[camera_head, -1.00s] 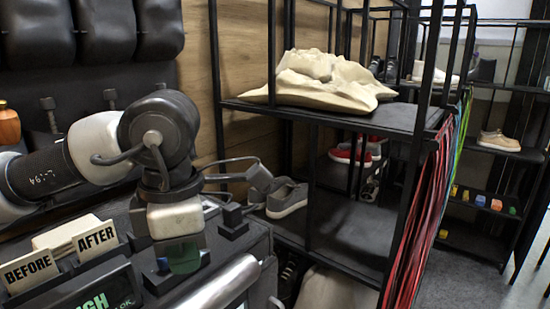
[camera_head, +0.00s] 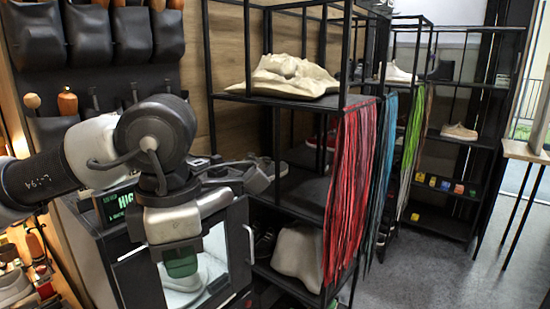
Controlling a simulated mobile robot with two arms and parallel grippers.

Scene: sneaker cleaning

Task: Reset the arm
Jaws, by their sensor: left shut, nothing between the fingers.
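My left arm (camera_head: 105,155) comes in from the left, with its wrist bent down. My left gripper (camera_head: 180,264) points downward in front of the dark box-shaped machine with a window. Its greenish tips are together, and no object shows between them. The arm and gripper hide part of the machine's front. My right gripper is not in view.
The dark machine (camera_head: 240,215) has a window and a handle. Beside it, a black rack (camera_head: 300,110) bears a cream cloth-like heap (camera_head: 290,75). Red laces (camera_head: 350,175) hang from the rack. Grey floor (camera_head: 420,270) is clear at right.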

